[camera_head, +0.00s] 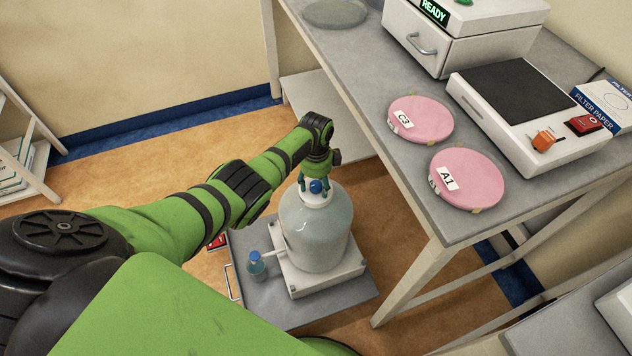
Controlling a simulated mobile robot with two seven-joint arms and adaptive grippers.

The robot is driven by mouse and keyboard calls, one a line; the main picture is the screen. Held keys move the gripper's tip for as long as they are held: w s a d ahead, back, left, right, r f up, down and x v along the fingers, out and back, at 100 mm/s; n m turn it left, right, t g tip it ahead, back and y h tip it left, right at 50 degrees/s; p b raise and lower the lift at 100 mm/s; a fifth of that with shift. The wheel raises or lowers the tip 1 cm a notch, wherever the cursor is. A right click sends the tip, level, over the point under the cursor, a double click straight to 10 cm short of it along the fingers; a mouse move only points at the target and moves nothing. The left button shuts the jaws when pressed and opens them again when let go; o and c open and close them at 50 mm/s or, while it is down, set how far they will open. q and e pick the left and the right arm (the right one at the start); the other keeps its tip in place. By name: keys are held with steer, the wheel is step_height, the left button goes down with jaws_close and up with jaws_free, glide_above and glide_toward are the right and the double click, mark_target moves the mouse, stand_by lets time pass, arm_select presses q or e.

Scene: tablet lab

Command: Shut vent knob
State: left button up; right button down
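A large translucent carboy (316,232) stands upright on a white platform (318,277) on a low grey cart. Its white cap carries a small blue vent knob (316,187). My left gripper (315,184) points down over the cap, with its teal fingers apart on either side of the knob. It looks open; I cannot make out contact with the knob. The knob's turn position is too small to read. My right gripper is not in view.
The grey bench (400,170) rises close on the right, with pink dishes (421,119), a white device (530,150) and a filter paper box (606,102). A shelf rack (22,150) stands far left.

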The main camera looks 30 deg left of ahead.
mark_target(316, 185)
arm_select(q)
step_height(316, 185, up, 12)
stand_by(0.7)
stand_by(0.4)
